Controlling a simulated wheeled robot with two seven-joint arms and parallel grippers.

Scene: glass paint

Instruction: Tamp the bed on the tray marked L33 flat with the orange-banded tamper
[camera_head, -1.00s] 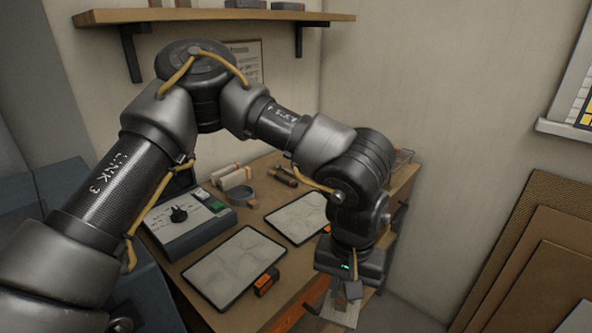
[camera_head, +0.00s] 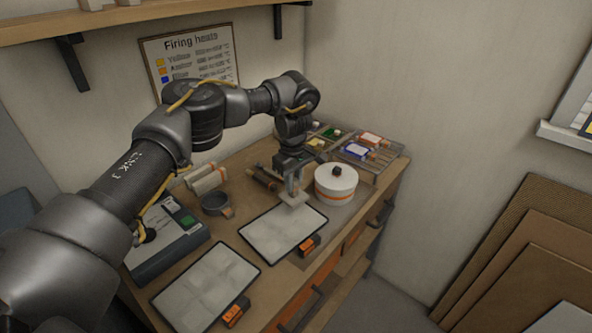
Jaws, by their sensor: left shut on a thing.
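My left gripper (camera_head: 293,179) is shut on a tamper (camera_head: 294,198) with a pale, flat foot. Its foot is over the back right edge of the far tray (camera_head: 270,248); I cannot tell whether it touches the bed. The gripper partly hides the tamper, and I cannot make out its band colour. The far tray is dark-rimmed with a pale, slightly uneven bed and an orange tag (camera_head: 310,245) at its right. A second similar tray (camera_head: 182,309) lies nearer, with its own orange tag (camera_head: 236,312). Neither tag is readable. My right gripper is not in view.
A white round pot (camera_head: 336,182) with an orange band stands right of the gripper. Colour containers (camera_head: 357,148) stand behind it. Dark cylinders (camera_head: 263,178) lie beside the gripper.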

